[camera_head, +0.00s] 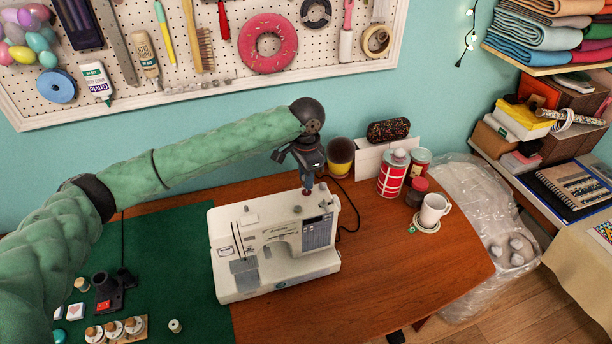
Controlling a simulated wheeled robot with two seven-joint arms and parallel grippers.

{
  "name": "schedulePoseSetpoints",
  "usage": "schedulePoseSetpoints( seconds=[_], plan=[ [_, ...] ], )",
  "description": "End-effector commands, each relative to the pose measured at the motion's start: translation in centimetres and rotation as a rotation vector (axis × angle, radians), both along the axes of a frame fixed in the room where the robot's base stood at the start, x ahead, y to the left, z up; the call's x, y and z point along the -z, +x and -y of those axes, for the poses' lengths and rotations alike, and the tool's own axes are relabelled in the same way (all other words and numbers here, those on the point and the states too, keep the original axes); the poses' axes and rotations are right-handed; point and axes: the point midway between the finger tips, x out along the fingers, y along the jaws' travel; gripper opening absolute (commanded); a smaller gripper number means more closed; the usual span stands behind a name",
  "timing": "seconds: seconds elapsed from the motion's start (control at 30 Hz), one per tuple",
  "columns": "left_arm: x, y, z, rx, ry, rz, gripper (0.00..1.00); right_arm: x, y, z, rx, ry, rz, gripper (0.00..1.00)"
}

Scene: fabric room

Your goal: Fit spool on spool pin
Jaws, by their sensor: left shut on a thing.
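The white sewing machine (270,262) stands on the wooden table. My left gripper (307,186) points down just above the right part of the machine's top. It is shut on a small reddish spool (307,192), mostly covered by the fingers. The spool is upright as far as I can tell. The spool pin is too small or hidden to make out, so I cannot tell whether the spool is around it or above it. My right gripper is not in view.
A green mat (178,262) lies left of the machine, with a spool rack (116,332) and a loose spool (175,326). Right of the machine are a red tin (393,174), a white mug (433,210) and a dark-yellow pot (341,156). The table's front right is clear.

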Motion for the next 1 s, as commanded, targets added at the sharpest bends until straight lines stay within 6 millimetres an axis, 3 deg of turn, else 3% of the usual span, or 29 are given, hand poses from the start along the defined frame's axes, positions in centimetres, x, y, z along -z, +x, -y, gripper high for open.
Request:
schedulePoseSetpoints(
  seconds=[0.27, 0.77, 1.0],
  plan=[
    [0.6, 0.0, 0.0, 0.000, 0.000, 0.000, 0.03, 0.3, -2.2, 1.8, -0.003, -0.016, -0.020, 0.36],
    [1.6, 0.0, 0.0, 0.000, 0.000, 0.000, 0.03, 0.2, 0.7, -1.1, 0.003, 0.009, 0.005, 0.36],
    [2.1, 0.0, 0.0, 0.000, 0.000, -0.001, 0.03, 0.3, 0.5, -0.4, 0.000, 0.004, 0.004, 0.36]
  ],
)
